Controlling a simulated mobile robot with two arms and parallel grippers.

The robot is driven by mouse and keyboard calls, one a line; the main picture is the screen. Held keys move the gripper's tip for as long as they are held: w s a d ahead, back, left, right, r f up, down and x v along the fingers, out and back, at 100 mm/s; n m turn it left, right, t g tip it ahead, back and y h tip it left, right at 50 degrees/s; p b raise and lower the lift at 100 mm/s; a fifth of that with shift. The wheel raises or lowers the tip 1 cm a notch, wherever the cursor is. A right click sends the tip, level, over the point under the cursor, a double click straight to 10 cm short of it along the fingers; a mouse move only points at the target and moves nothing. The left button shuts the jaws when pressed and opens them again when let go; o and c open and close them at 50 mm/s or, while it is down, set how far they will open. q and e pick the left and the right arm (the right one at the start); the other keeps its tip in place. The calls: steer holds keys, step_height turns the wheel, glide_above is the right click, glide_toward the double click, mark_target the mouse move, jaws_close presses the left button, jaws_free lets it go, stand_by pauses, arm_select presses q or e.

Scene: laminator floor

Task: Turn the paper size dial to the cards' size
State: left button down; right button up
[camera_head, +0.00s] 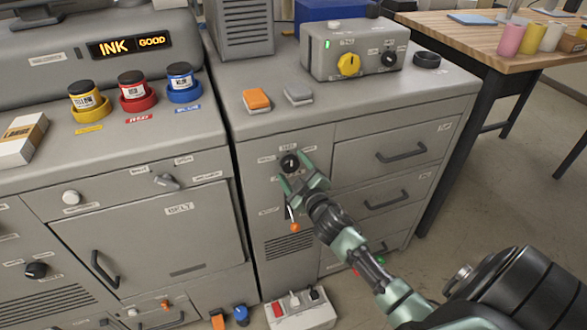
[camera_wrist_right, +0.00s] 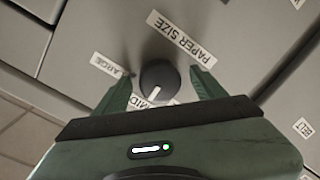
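The paper size dial (camera_head: 290,162) is a small round black knob on the grey cabinet front. In the right wrist view the dial (camera_wrist_right: 160,80) has a white pointer mark, turned toward the partly hidden MID label (camera_wrist_right: 139,102). A LARGE label (camera_wrist_right: 106,65) and a PAPER SIZE label (camera_wrist_right: 181,39) are near it. My right gripper (camera_head: 304,180) is open, its fingers on either side of the dial in the wrist view (camera_wrist_right: 161,80); I cannot tell whether they touch it. My left gripper is not in view.
An orange block (camera_head: 257,99) and a grey block (camera_head: 298,94) lie on the cabinet top, before a box with a yellow knob (camera_head: 348,65). A lever with an orange tip (camera_head: 294,227) hangs below the dial. A power strip (camera_head: 300,309) lies on the floor.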

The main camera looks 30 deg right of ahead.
steer(key=b+v, duration=0.1)
steer(key=v, duration=0.6)
steer(key=shift+s, duration=0.45)
